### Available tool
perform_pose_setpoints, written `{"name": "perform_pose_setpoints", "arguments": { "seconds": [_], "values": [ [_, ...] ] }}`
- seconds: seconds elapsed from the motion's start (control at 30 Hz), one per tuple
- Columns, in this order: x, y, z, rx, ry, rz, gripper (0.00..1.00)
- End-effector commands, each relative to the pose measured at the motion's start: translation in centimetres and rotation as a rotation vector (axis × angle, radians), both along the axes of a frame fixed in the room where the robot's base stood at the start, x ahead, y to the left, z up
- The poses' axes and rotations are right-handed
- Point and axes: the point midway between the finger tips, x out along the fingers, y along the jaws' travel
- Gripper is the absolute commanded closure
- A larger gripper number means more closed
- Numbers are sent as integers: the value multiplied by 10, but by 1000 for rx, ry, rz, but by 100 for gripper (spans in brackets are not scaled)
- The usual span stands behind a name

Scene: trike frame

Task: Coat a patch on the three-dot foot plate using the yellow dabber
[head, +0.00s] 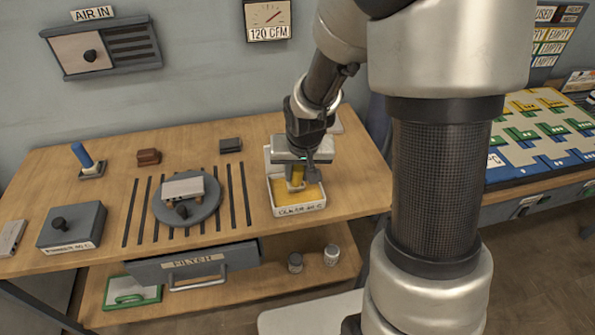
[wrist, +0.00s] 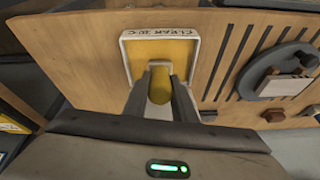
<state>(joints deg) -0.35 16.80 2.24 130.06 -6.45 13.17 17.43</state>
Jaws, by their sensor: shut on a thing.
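My gripper (head: 299,163) is shut on the yellow dabber (head: 297,176), inside the white tray (head: 300,211) with a yellow floor at the bench's right. In the wrist view the dabber (wrist: 160,88) stands between my fingers (wrist: 161,98), over the yellow floor. Whether its tip touches that floor cannot be told. A pale metal plate (head: 183,188) lies on the round grey turntable (head: 208,206) left of the tray. Another pale plate (head: 10,238) lies at the bench's left edge. No dots can be made out on either plate.
A blue dabber (head: 82,154) stands in a holder at the back left. A lidded grey box (head: 72,226) sits at front left. A brown block (head: 148,157) and a dark block (head: 231,145) lie behind the turntable. Slots run across the bench (head: 120,180) around it.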

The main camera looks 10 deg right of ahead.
Motion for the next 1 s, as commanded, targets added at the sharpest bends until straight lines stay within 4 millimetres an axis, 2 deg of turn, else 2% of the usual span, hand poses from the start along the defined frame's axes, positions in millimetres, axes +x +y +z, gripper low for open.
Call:
{"name": "perform_pose_setpoints", "arguments": {
  "seconds": [1.0],
  "values": [
    [0, 0, -7, 0, 0, 0, 98]
  ]
}}
